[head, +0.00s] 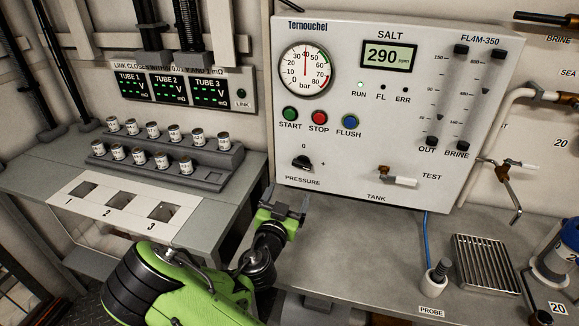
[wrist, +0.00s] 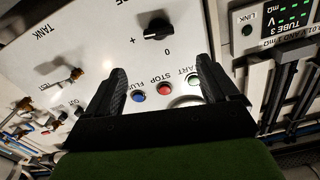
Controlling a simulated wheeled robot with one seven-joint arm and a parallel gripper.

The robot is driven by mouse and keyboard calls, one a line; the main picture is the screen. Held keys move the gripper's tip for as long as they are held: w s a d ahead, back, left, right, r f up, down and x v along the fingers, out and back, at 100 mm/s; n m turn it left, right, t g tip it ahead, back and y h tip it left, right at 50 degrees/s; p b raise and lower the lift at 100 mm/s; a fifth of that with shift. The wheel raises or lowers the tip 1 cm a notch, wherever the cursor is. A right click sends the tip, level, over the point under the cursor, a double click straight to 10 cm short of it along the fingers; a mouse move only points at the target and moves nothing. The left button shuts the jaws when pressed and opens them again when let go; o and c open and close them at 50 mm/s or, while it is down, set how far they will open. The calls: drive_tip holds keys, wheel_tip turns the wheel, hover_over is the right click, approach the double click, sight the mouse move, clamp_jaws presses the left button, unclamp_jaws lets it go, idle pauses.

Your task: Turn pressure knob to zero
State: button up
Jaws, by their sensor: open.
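The black pressure knob (head: 302,163) sits low on the left of the white panel (head: 340,191), above the PRESSURE label and below a "0" mark, with a "+" to its right. Its pointer is hard to read in the head view.
Above the knob are the green START (head: 289,114), red STOP (head: 319,118) and blue FLUSH (head: 351,122) buttons. The pressure gauge (head: 305,70) points near 40 bar. The TEST valve (head: 399,180) juts out at right. A can rack (head: 165,155) stands left.

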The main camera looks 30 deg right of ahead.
sight(301, 165)
drive_tip(key=p+x, duration=0.3)
drive_tip(key=x, duration=1)
drive_tip(key=shift+w+d, duration=0.15)
drive_tip(key=shift+d, duration=0.05)
drive_tip(key=shift+c, duration=0.4)
drive_tip(key=c, duration=1)
